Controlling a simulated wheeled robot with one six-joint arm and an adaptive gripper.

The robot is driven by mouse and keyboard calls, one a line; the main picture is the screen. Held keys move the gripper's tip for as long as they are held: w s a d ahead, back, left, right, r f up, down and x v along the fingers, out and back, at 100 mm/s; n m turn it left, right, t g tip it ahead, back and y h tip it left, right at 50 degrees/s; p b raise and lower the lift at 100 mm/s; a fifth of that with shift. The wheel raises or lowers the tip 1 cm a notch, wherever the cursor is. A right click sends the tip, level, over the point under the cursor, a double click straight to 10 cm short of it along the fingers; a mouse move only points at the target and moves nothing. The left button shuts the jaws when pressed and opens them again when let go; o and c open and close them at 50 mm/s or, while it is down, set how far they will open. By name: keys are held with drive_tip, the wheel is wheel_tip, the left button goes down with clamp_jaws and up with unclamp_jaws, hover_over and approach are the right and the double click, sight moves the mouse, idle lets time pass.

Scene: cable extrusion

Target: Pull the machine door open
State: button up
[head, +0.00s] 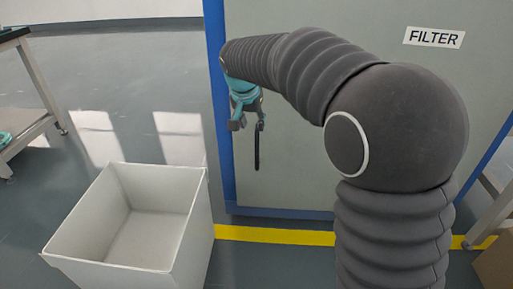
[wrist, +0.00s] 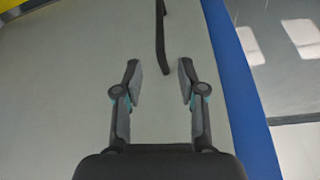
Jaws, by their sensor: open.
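The machine door (head: 290,187) is a large grey-green panel in a blue frame with a FILTER label. It looks closed. Its handle (head: 257,147) is a thin black upright bar near the door's left edge. My gripper (head: 245,125) is in front of the door beside the handle's upper part in the head view. In the wrist view, my gripper (wrist: 158,68) is open and empty, with its fingers spread. The handle (wrist: 161,38) shows beyond the fingertips, roughly in line with the gap between them. I see no contact between fingers and handle. The door panel (wrist: 60,80) fills most of the wrist view.
An open white bin (head: 180,225) stands on the floor at the left, in front of the door's left side. A yellow floor line (head: 275,236) runs along the machine's base. A table (head: 25,75) stands at the far left. The floor behind the bin is clear.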

sight(256, 143)
drive_tip(key=b+x, duration=0.1)
drive_tip(key=x, duration=1.2)
drive_tip(key=shift+w+f+b, duration=0.2)
drive_tip(key=shift+b, duration=0.2)
clamp_jaws()
